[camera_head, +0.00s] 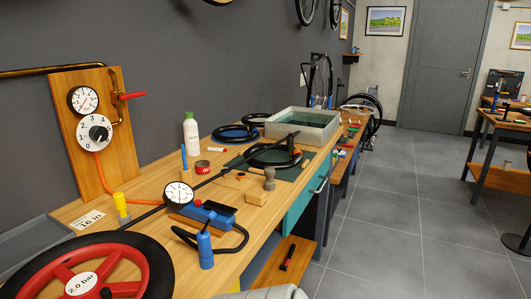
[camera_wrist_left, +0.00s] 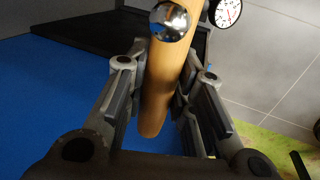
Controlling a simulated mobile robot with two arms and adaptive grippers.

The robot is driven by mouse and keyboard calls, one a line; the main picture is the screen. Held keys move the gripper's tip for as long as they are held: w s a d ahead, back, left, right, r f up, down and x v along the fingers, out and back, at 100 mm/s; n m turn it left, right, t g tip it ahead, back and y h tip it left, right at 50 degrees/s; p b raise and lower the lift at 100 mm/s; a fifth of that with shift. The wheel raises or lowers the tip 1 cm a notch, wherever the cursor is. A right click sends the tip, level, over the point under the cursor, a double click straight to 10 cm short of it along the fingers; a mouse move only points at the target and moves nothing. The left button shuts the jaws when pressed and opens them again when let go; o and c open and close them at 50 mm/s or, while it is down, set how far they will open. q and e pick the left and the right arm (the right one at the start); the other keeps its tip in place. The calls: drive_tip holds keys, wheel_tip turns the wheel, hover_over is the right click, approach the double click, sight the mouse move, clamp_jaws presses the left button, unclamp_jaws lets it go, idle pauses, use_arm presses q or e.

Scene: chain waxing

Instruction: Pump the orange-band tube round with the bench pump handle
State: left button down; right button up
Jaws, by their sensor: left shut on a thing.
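In the left wrist view my left gripper (camera_wrist_left: 163,82) is shut on a light wooden handle (camera_wrist_left: 158,105), one finger on each side, with a shiny metal ball (camera_wrist_left: 169,21) at its upper part. In the head view neither gripper shows. The bench pump, a blue block (camera_head: 208,217) with a round dial (camera_head: 178,194) and a long black lever, sits on the wooden bench (camera_head: 150,195). A black tube (camera_head: 262,163) lies on the dark green mat (camera_head: 285,172); a small orange piece shows at its right side. I cannot tell whether this is the orange band.
A red wheel (camera_head: 62,274) fills the near left of the bench. A wooden gauge board (camera_head: 90,150) stands behind it. A water tank (camera_head: 318,136), a white bottle (camera_head: 191,135) and other black tubes (camera_head: 232,131) stand or lie farther back. Open tiled floor (camera_head: 420,230) is at the right.

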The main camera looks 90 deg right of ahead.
use_arm(q)
drive_tip(key=shift+a+r, duration=0.1)
drive_tip(key=shift+r, duration=0.65)
wheel_tip(320, 180, up, 17)
drive_tip(key=p, duration=1.2)
drive_tip(key=shift+r+p, duration=0.15)
drive_tip(key=shift+p, duration=0.25)
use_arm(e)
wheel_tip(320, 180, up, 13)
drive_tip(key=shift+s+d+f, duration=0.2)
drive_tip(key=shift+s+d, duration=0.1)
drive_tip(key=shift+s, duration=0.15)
